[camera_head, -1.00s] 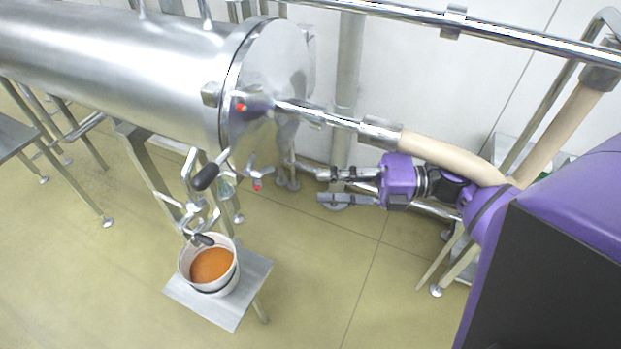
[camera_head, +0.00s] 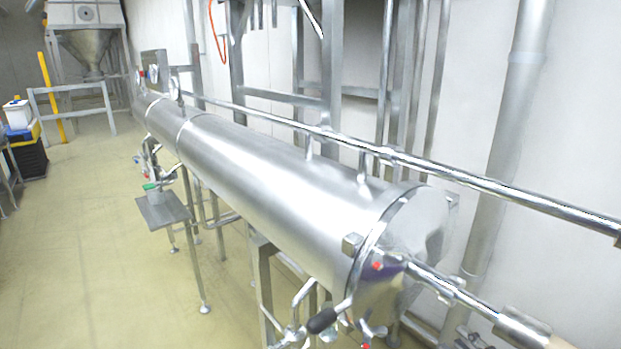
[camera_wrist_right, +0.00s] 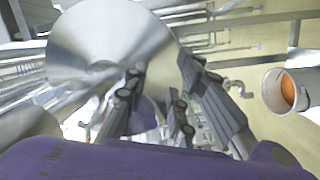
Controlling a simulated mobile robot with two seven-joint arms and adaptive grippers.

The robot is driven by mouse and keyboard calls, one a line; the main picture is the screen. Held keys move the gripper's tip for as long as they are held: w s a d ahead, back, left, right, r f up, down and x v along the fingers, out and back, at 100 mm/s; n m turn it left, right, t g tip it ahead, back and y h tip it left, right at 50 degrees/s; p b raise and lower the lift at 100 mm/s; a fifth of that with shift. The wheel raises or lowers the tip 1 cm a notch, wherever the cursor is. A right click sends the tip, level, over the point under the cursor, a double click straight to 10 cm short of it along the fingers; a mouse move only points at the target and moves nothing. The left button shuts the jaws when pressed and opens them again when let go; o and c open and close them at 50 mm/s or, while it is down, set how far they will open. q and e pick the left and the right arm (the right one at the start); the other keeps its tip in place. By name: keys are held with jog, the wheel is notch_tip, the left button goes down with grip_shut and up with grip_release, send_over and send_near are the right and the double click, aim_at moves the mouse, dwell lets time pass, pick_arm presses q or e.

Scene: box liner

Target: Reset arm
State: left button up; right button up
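My right gripper (camera_wrist_right: 162,85) fills the middle of the right wrist view. Its two dark fingers stand apart with nothing between them, pointing toward the round steel end of the cylinder (camera_wrist_right: 108,38). In the head view only the gripper's fingertips (camera_head: 470,338) show at the bottom edge, below the cylinder's end cap (camera_head: 418,235); the rest of the arm is out of the picture. My left gripper is in neither view.
A long steel cylinder (camera_head: 265,175) crosses the head view, with a rail (camera_head: 460,177) along the wall behind it. A black-handled valve (camera_head: 322,320) hangs below its end. The left floor is mostly open.

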jog(key=s+f+m+g+h, duration=0.2)
jog(key=s+f+m+h, duration=0.3)
jog(key=f, duration=0.4)
jog(key=s+f+m+g+h, duration=0.1)
jog(key=s+f+m+h, duration=0.1)
jog(key=s+f+m, duration=0.5)
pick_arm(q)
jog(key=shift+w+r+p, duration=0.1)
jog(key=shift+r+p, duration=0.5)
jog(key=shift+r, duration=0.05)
pick_arm(e)
jog(key=s+a+f+m+g, duration=0.4)
jog(key=s+a+f+m, duration=0.2)
jog(key=s+a+f, duration=0.5)
jog(key=s, duration=0.4)
jog(key=shift+s+a+g, duration=0.15)
jog(key=shift+a+g, duration=0.15)
jog(key=shift+g, duration=0.1)
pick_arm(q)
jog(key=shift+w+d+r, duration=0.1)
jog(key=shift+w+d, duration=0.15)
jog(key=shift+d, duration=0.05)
